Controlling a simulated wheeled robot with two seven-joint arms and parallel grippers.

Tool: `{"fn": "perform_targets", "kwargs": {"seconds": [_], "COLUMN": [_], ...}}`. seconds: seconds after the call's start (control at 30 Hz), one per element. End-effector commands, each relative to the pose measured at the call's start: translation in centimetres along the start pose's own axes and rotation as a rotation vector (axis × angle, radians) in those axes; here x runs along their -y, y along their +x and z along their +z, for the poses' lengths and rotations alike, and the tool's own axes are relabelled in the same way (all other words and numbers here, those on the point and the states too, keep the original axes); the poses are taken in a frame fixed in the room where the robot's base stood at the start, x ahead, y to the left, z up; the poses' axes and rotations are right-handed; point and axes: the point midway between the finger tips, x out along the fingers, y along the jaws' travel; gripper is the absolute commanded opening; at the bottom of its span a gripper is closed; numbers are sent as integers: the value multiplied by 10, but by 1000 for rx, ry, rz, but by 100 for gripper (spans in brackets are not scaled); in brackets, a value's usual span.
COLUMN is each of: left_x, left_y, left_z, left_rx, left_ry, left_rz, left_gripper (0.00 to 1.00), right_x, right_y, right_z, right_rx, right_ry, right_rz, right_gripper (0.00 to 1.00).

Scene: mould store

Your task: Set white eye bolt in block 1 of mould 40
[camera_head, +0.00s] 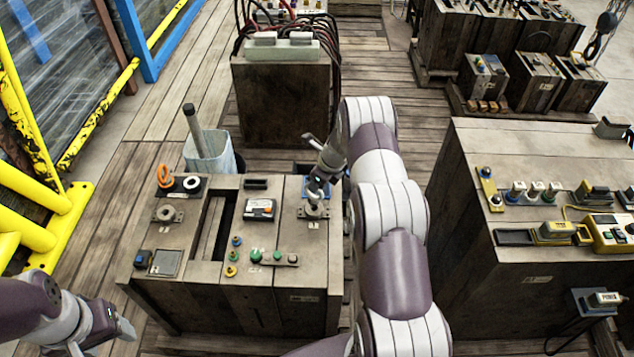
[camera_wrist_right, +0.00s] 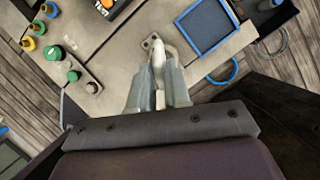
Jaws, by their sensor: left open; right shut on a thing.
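The mould (camera_head: 285,296) is a brown block-built box in the middle of the head view. My right gripper (camera_head: 317,188) is over its right block, shut on the white eye bolt (camera_wrist_right: 158,62). The bolt is at a grey plate with a hole (camera_head: 313,210), which also shows in the right wrist view (camera_wrist_right: 148,43). The fingers hide part of the bolt, so I cannot tell whether its shank is in the hole. A similar plate (camera_head: 167,214) is on the left block. The block numbers are too small to read surely. My left gripper (camera_head: 104,336) is open and empty, left of the mould.
A bin (camera_head: 212,157) stands behind; another large block (camera_head: 540,270) is right. Yellow railing (camera_head: 40,190) borders the left.

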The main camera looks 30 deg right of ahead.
Motion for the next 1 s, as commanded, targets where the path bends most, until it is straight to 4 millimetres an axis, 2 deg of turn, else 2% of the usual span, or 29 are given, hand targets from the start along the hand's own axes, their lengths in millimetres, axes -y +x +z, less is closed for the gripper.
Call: {"fn": "perform_targets", "kwargs": {"seconds": [0.53, 1.0], "left_x": [0, 0], "left_y": [-2, 2], "left_z": [0, 0], "left_rx": [0, 0], "left_ry": [0, 0], "left_rz": [0, 0], "left_gripper": [59, 59], "right_x": [0, 0], "right_y": [-1, 7], "right_z": [2, -2], "right_rx": [1, 1], "right_ry": [-1, 0], "right_rz": [-1, -1], "right_gripper": [0, 0]}}
